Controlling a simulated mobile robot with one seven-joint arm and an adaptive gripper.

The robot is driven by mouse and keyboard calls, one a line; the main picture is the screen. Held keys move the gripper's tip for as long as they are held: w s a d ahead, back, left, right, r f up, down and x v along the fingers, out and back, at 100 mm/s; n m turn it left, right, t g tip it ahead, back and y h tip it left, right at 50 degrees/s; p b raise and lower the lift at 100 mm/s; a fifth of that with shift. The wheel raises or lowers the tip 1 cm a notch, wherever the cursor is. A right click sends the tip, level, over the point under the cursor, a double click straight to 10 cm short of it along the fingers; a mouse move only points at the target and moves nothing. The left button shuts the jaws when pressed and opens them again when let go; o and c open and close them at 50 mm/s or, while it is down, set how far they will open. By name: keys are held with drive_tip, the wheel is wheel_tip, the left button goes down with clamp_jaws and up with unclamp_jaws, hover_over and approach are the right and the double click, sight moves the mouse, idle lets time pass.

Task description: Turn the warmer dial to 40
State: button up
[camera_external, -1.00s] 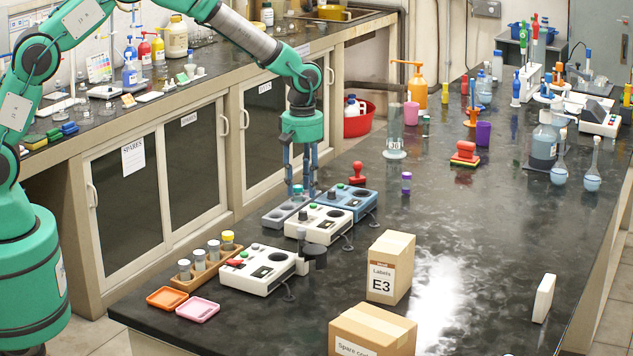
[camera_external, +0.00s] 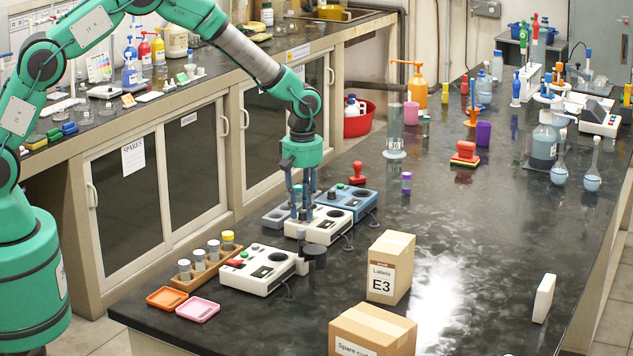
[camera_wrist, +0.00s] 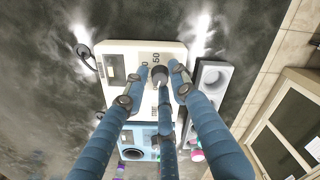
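A white warmer-like unit (camera_external: 335,226) stands on the dark bench beneath my gripper (camera_external: 301,214). In the wrist view, the same white unit (camera_wrist: 122,62) has a round dark dial (camera_wrist: 158,76) with the number 50 printed beside it. My gripper's three blue fingers (camera_wrist: 161,78) reach down around this dial, with tips close to it and spread apart. I cannot tell whether any tip touches it. The dial's pointer setting is not readable. In the external view the fingers largely hide the dial.
A blue unit (camera_external: 357,199) with its own knob stands just behind, and a grey unit (camera_external: 277,216) lies close at the left. Another white unit (camera_external: 256,281) with a red part is in front.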

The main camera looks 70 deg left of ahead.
clamp_jaws()
drive_tip(key=shift+m, duration=0.3)
drive_tip(key=m+p, duration=0.1)
drive_tip(key=m, duration=0.3)
drive_tip(key=shift+r, duration=0.1)
drive_tip(key=m+p, duration=0.1)
drive_tip(key=m, duration=0.3)
drive_tip(key=shift+m, duration=0.4)
drive_tip(key=m+p, duration=0.1)
drive_tip(key=m, duration=0.9)
drive_tip(key=shift+m, duration=0.3)
